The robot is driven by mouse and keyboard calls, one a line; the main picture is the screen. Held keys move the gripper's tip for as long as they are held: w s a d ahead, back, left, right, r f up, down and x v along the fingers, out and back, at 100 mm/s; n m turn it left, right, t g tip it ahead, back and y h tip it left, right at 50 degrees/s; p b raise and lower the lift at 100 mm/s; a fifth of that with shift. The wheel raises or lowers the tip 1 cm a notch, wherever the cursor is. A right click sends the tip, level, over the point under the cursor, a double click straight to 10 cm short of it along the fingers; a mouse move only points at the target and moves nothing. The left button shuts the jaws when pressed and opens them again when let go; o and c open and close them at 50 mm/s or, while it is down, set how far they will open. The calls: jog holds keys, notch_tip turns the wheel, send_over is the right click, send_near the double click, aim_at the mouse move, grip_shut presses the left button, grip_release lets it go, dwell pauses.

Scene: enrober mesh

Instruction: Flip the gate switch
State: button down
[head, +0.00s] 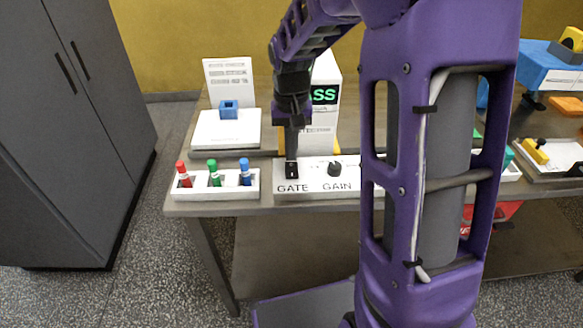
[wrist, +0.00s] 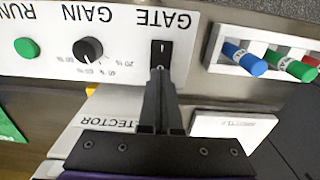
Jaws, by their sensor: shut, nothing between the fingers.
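The gate switch (head: 291,171) is a small black rocker on the white control panel (head: 313,181), above the printed word GATE. It also shows in the wrist view (wrist: 161,49), upside down, with white marks on its face. My gripper (head: 291,157) points down at the switch. In the wrist view, my gripper (wrist: 160,80) has its two dark fingers together and empty. The fingertips are at the switch's edge farther from the GATE label and hide part of it. I cannot tell whether they touch it.
A black GAIN knob (head: 334,169) sits right of the switch. A green button (wrist: 26,47) shows under RUN. A tray (head: 200,193) of red, green and blue markers stands left of the panel. A white box (head: 327,90) and a scale with a blue cube (head: 229,109) stand behind.

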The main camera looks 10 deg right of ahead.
aim_at(291, 164)
jog(key=shift+f+b, duration=0.65)
jog(key=shift+f, duration=0.35)
dwell(0.8)
jog(key=shift+r, duration=0.1)
jog(key=shift+r+p, duration=2.9)
jog(key=shift+r, duration=0.65)
